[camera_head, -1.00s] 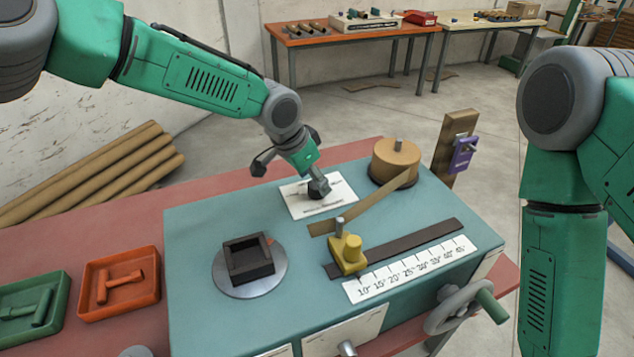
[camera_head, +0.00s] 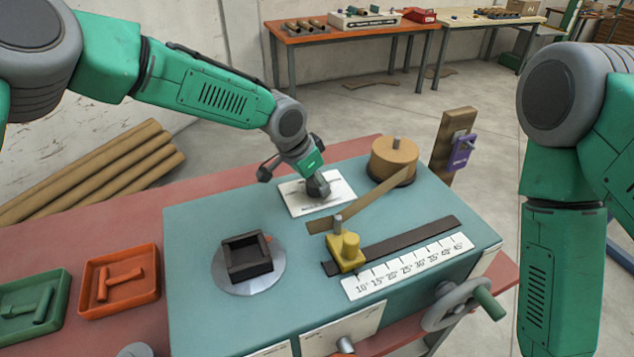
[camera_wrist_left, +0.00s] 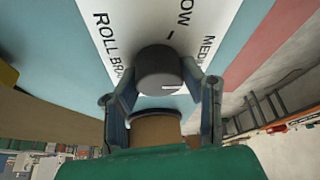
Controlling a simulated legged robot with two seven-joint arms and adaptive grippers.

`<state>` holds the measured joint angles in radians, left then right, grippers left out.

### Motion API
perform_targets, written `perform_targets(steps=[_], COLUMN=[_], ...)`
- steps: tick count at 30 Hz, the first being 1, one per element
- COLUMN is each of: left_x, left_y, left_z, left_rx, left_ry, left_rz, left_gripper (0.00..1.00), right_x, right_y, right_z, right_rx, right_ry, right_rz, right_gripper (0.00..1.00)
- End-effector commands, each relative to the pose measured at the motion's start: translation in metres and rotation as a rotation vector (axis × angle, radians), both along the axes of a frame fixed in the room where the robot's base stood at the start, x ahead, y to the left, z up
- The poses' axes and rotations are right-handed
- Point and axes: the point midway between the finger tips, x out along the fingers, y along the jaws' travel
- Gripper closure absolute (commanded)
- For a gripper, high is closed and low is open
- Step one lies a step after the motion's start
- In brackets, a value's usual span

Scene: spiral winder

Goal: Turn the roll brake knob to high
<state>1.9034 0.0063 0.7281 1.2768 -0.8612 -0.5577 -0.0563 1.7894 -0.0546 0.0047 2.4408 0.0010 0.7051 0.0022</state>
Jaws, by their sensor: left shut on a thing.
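The roll brake knob (camera_wrist_left: 162,70) is a dark grey round knob on a white label plate (camera_head: 298,199). In the left wrist view the plate carries the words "ROLL BRA…", "…OW" and "MED…"; the rest is hidden. A small white pointer mark on the knob's face lies toward the right of that view. My left gripper (camera_wrist_left: 162,95) is shut on the knob, one finger on each side. In the head view the left gripper (camera_head: 318,188) covers the knob. My right gripper is out of view; only my right arm shows at the right edge.
A brown paper roll (camera_head: 394,158) stands just right of the plate, its strip running to a yellow guide (camera_head: 346,252) beside an angle scale (camera_head: 408,267). A black square mandrel (camera_head: 247,257) sits on a disc. Orange (camera_head: 120,306) and green trays lie at left.

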Motion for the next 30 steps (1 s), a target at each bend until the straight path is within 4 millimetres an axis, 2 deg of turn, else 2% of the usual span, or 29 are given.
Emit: perform_targets(steps=[8,14,30], left_x=[0.001,0.001,0.002], left_y=[0.001,0.001,0.001], left_z=[0.000,-0.001,-0.002], left_rx=[-0.001,-0.003,-0.001], left_ry=[0.002,0.000,-0.003], left_rz=[-0.120,-0.286,-0.798], left_gripper=[0.93,0.93,0.93], right_x=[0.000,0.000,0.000], right_y=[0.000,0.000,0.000], right_z=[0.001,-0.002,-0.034], right_rx=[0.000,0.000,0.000], right_ry=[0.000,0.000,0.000], right_rz=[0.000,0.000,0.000], right_gripper=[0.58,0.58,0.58])
